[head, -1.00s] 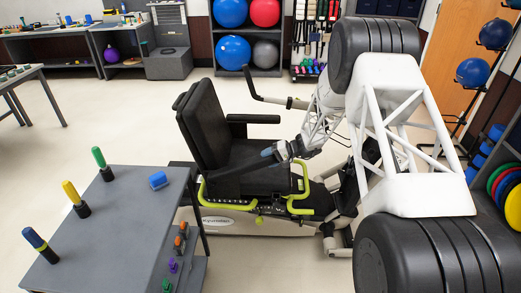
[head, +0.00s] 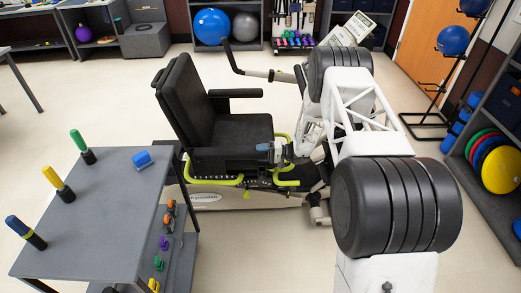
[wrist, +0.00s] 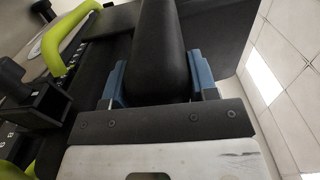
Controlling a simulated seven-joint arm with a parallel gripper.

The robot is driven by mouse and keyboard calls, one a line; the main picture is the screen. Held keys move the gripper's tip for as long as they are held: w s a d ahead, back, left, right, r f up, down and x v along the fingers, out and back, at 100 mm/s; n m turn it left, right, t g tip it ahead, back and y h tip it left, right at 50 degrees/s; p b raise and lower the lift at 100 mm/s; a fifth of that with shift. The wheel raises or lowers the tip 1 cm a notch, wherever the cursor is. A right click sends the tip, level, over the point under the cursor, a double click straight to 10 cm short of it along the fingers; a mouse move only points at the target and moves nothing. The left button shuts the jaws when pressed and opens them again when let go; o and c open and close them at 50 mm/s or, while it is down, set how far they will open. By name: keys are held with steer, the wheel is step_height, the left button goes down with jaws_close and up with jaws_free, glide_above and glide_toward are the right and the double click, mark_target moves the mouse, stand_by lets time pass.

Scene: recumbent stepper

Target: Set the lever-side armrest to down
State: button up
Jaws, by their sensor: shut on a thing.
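The recumbent stepper's black seat (head: 240,132) faces right in the head view, with yellow-green levers (head: 212,181) along its near side. The near armrest (head: 222,154) on that side lies about level beside the seat. The far armrest (head: 235,93) is also level. My gripper (head: 265,152) is at the front end of the near armrest. In the wrist view, the blue fingers of my gripper (wrist: 160,88) are on both sides of the black padded armrest (wrist: 162,45), shut on it.
A grey table (head: 110,205) with coloured handles stands close at the left. The stepper's far handle (head: 235,62) rises behind the seat. A rack with coloured plates (head: 490,150) is at the right. The floor beyond the stepper is open.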

steer(key=shift+s+f, duration=0.15)
steer(key=shift+f, duration=0.25)
steer(key=o, duration=1.3)
steer(key=shift+c, duration=0.2)
steer(key=shift+r, duration=0.1)
steer(key=shift+d, duration=3.9)
